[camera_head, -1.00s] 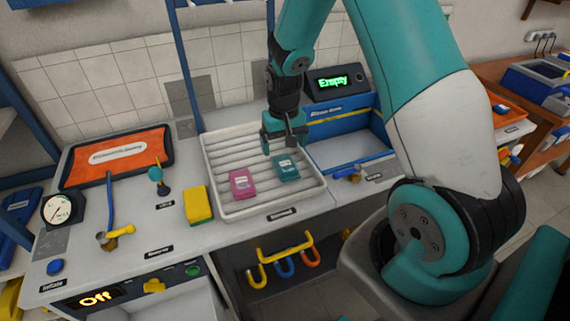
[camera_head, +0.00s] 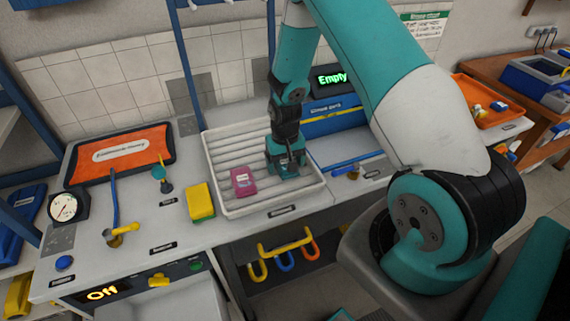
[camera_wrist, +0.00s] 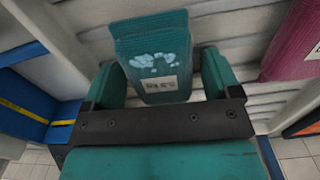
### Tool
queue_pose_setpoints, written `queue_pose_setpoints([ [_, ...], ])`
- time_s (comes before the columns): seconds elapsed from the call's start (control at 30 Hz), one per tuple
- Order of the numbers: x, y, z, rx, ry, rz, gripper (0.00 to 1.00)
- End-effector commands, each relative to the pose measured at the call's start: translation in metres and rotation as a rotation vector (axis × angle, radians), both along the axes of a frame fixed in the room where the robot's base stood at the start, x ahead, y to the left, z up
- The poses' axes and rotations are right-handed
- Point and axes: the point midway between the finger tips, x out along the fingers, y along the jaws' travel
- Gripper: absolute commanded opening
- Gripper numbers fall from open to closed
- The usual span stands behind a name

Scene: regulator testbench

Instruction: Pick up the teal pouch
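The teal pouch (camera_wrist: 155,55), with a pale print and a small white label, is between my gripper's two fingers in the wrist view. My gripper (camera_wrist: 165,78) is open around it, with a narrow gap beside the pouch on each side. In the head view my gripper (camera_head: 287,166) points down into the right part of the ribbed white tray (camera_head: 262,208) and hides most of the teal pouch.
A magenta pouch (camera_head: 243,181) lies in the tray left of my gripper; it also shows in the wrist view (camera_wrist: 295,45). A yellow-green sponge (camera_head: 200,202) is left of the tray. A blue bin (camera_head: 335,127) with an "Empty" display stands right of it.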

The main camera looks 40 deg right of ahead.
Motion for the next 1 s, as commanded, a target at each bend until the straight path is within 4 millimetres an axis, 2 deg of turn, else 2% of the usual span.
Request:
queue_pose_setpoints([
  [0.03, 0.0, 0.0, 0.0, 0.0, 0.0, 0.0, 0.71],
  [0.23, 0.0, 0.0, 0.0, 0.0, 0.0, 0.0, 0.25],
  [0.27, 0.0, 0.0, 0.001, 0.0, -0.001, 0.0, 0.23],
  [0.53, 0.001, 0.0, 0.003, -0.001, -0.002, 0.0, 0.23],
  [0.67, 0.002, 0.0, 0.011, -0.001, -0.005, 0.0, 0.23],
  [0.77, 0.002, 0.0, 0.024, -0.001, -0.006, 0.0, 0.23],
  [0.87, 0.002, 0.0, 0.046, -0.002, -0.009, 0.0, 0.23],
  [1.0, 0.002, 0.0, 0.089, -0.003, -0.011, 0.0, 0.23],
])
